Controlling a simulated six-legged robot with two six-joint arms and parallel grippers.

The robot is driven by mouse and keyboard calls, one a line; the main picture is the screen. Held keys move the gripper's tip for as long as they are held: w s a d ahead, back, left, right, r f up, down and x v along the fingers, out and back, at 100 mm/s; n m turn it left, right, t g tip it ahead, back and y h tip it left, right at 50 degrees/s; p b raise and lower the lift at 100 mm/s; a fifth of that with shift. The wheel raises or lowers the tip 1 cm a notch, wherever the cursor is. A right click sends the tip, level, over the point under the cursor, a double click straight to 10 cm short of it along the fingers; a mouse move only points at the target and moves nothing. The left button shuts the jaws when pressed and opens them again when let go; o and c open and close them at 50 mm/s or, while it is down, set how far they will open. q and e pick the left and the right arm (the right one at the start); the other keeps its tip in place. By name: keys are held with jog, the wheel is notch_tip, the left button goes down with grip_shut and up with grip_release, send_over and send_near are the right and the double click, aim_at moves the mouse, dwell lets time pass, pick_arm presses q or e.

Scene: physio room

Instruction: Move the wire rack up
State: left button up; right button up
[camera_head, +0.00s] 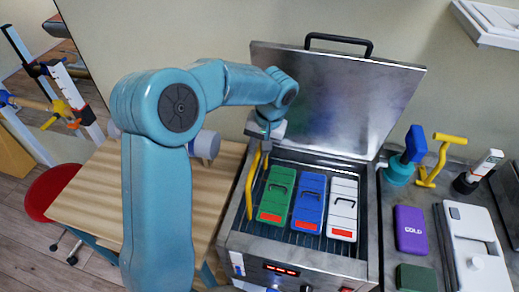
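The wire rack (286,238) sits inside an open metal tank, its thin dark bars showing around the packs. A green pack (275,197), a blue pack (309,202) and a white pack (343,207) lie on it side by side. A yellow handle (249,196) stands up at the rack's left side. My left gripper (266,143) points down at the top of this handle. Its fingers are small and partly hidden, so I cannot tell whether they grip the handle. My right gripper is not in view.
The tank's raised lid (335,98) stands behind the rack. A wooden table (85,195) is left of the tank, with a red stool (55,190) beyond. On the right counter are a purple cold pack (410,229), a dark green box (416,279) and a white case (474,250).

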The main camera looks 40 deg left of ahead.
pick_arm(q)
jog(key=shift+o, duration=0.2)
jog(key=shift+s+d, duration=0.15)
jog(key=shift+r, duration=0.2)
notch_tip(320, 180, up, 16)
jog(key=w+d, duration=0.1)
jog(key=d, duration=0.1)
jog(key=shift+w+d+f, duration=0.2)
jog(key=shift+w+d, duration=0.05)
jog(key=shift+d, duration=0.15)
